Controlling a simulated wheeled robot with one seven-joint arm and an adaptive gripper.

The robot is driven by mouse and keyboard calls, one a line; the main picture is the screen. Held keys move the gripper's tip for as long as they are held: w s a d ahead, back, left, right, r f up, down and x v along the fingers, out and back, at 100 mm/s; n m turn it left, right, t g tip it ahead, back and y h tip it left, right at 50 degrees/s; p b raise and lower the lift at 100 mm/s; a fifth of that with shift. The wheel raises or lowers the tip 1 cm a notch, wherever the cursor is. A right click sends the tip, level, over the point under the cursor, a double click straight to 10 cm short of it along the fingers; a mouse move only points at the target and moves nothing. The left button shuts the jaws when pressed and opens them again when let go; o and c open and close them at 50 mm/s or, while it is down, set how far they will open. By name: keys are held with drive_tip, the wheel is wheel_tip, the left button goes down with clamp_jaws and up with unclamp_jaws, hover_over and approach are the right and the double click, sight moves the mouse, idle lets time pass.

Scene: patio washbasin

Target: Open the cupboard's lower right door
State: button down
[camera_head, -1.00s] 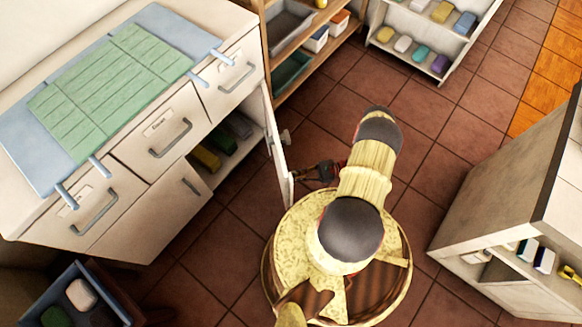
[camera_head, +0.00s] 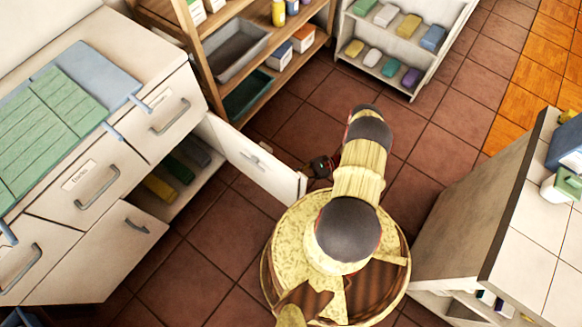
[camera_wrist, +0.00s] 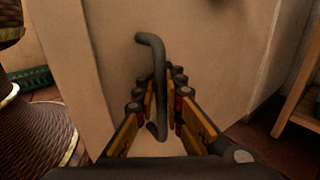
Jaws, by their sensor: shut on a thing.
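The cupboard (camera_head: 150,75) is white, with drawers above and doors below. Its lower right door (camera_head: 262,172) stands wide open, swung out to the right, baring a shelf with yellow, green and grey blocks (camera_head: 172,172). In the wrist view, the door's pale outer face (camera_wrist: 110,50) fills the middle, with a dark curved bar handle (camera_wrist: 156,60) on it. My gripper (camera_wrist: 160,88) has its fingers on either side of the handle's lower part, shut on it. In the head view, my gripper (camera_head: 321,165) shows partly, just beyond the door's free edge.
A wooden shelf (camera_head: 222,90) with trays and boxes stands beyond the door. A white rack (camera_head: 415,70) with coloured blocks is at the back. A tiled counter (camera_head: 530,250) stands at the right. Tiled floor (camera_head: 300,110) is free between them.

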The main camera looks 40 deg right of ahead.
drive_tip(key=shift+s+d, duration=0.1)
drive_tip(key=shift+s, duration=0.05)
drive_tip(key=c, duration=2)
unclamp_jaws()
drive_tip(key=shift+d, duration=0.1)
drive_tip(key=shift+o, duration=0.2)
drive_tip(key=v, duration=1.2)
